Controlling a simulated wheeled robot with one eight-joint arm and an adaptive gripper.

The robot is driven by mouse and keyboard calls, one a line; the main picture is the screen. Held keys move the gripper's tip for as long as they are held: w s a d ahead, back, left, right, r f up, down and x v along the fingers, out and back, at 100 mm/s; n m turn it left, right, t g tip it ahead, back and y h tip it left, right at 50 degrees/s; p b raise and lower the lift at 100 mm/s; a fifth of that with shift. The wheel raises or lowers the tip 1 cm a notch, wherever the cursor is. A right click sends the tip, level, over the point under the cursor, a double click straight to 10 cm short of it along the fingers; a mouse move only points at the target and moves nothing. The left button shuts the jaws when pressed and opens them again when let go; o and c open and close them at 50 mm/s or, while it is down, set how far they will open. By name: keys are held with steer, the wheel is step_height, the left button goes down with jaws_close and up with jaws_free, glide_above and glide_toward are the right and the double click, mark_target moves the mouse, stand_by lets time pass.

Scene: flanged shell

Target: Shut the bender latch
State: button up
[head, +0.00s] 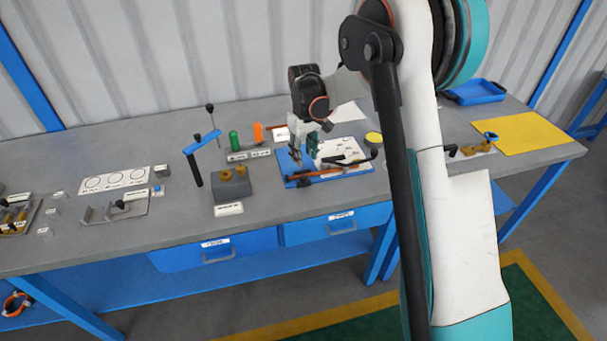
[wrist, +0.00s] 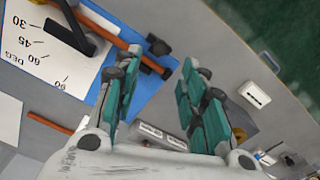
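The bender sits on a blue board (head: 284,160) on the workbench, with a white angle-marked plate (head: 346,148) and an orange-brown rod (head: 325,175) along its front edge. A black lever lies across the plate (wrist: 40,80) in the wrist view. A black knob-like part (wrist: 158,46) shows near the rod's end (wrist: 155,66); I cannot tell whether it is the latch. My gripper (head: 304,155) is over the left part of the board, pointing down. In the wrist view its teal-padded fingers (wrist: 158,85) are apart with nothing held between them. Its height above the board is unclear.
A grey block with brass-coloured pieces (head: 233,186), a blue-handled tool (head: 201,145) and a rack with green and orange pieces (head: 248,152) stand to the left. A yellow mat (head: 510,133) and blue tray (head: 474,92) are at the right. My arm hides bench right of the bender.

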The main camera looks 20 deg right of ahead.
mark_target(304, 176)
step_height(304, 176, down, 9)
steer(key=shift+r+b, duration=0.1)
steer(key=shift+b, duration=0.7)
steer(key=shift+c, duration=0.4)
jaws_close()
